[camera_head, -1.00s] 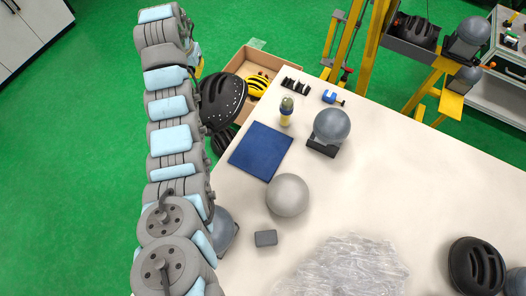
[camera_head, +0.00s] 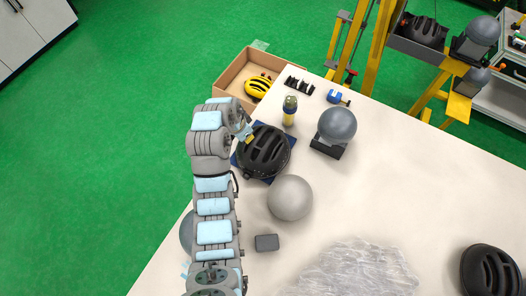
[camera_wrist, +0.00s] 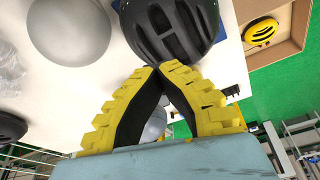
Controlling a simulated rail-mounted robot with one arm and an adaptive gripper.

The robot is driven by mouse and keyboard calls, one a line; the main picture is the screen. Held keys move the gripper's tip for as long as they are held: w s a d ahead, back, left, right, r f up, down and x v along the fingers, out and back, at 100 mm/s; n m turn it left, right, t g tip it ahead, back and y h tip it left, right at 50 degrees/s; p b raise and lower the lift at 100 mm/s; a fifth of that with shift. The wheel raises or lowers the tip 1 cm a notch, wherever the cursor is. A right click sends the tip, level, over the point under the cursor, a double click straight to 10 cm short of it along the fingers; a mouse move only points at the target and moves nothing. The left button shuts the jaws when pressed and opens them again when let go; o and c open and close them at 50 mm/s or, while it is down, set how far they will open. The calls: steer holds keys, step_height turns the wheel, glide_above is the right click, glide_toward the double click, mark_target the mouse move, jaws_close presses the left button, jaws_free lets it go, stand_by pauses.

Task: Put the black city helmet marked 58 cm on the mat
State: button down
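A black vented helmet (camera_head: 265,150) covers most of the blue mat (camera_head: 236,160), with only mat edges showing. No size mark is readable on it. My gripper (camera_head: 249,136) is at the helmet's left side. In the wrist view my gripper's yellow fingers (camera_wrist: 159,69) come together at the rim of the black helmet (camera_wrist: 170,25), which appears pinched between the tips. I cannot tell whether the helmet rests on the mat or hangs just above it.
A grey ball (camera_head: 290,198) stands close to the mat's near side. A cardboard box (camera_head: 232,73) holds a yellow helmet (camera_head: 258,87). Another black helmet (camera_head: 489,272) lies far right.

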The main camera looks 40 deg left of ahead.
steer(key=shift+m, duration=0.6)
steer(key=d+f, duration=0.1)
steer(key=s+d+f, duration=0.1)
steer(key=d, duration=0.1)
steer(key=shift+d, duration=0.15)
